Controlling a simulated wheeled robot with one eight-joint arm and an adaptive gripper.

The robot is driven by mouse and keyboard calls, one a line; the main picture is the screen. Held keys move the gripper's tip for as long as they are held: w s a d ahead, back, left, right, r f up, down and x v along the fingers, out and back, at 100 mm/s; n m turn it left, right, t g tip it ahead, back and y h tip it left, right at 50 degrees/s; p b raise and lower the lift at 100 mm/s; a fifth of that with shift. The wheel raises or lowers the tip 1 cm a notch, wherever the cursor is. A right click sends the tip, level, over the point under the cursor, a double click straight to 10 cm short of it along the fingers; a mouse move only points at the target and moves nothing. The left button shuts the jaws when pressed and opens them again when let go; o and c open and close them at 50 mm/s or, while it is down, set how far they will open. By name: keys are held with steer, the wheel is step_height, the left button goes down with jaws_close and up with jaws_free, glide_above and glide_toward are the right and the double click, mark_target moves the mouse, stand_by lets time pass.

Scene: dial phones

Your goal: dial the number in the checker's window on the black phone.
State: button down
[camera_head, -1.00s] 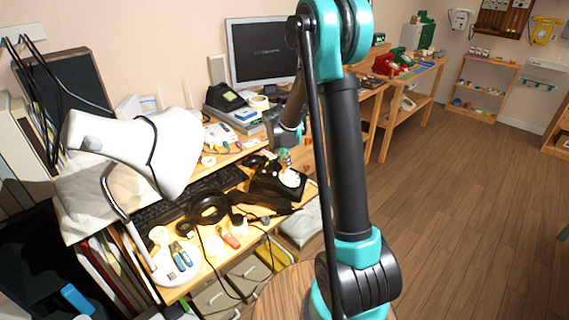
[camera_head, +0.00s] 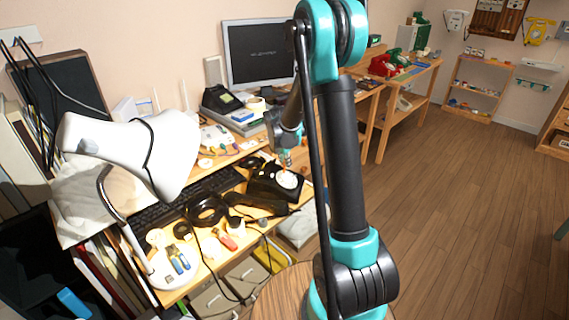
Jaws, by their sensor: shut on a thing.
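The black phone (camera_head: 263,187) sits on the wooden desk, with its pale round dial (camera_head: 287,180) facing up. Its black handset (camera_head: 258,205) appears to lie off the cradle, along the phone's front. My gripper (camera_head: 286,161) is just above the far edge of the dial, pointing down. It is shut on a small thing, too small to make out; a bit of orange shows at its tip. I cannot tell whether the tip touches the dial. I cannot make out the checker's window or any number.
A white desk lamp (camera_head: 130,145) stands at the left. A black ring-shaped thing (camera_head: 207,210), a keyboard (camera_head: 165,205) and small tools crowd the desk. A monitor (camera_head: 258,52) stands behind. A dark box-like device (camera_head: 221,99) is at the back. The floor at right is clear.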

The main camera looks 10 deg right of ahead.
steer(key=shift+d, duration=0.15)
steer(key=shift+w+d+f, duration=0.15)
steer(key=shift+d+f, duration=0.05)
steer(key=shift+d, duration=0.35)
steer(key=shift+d+f, duration=0.25)
steer(key=shift+d, duration=0.2)
steer(key=shift+s+d, duration=0.1)
steer(key=shift+s, duration=0.1)
steer(key=shift+s+d+f, duration=0.25)
steer(key=shift+d, duration=0.05)
steer(key=shift+s+d+r, duration=0.1)
steer(key=shift+d+r, duration=0.25)
steer(key=shift+r, duration=0.5)
stand_by(0.9)
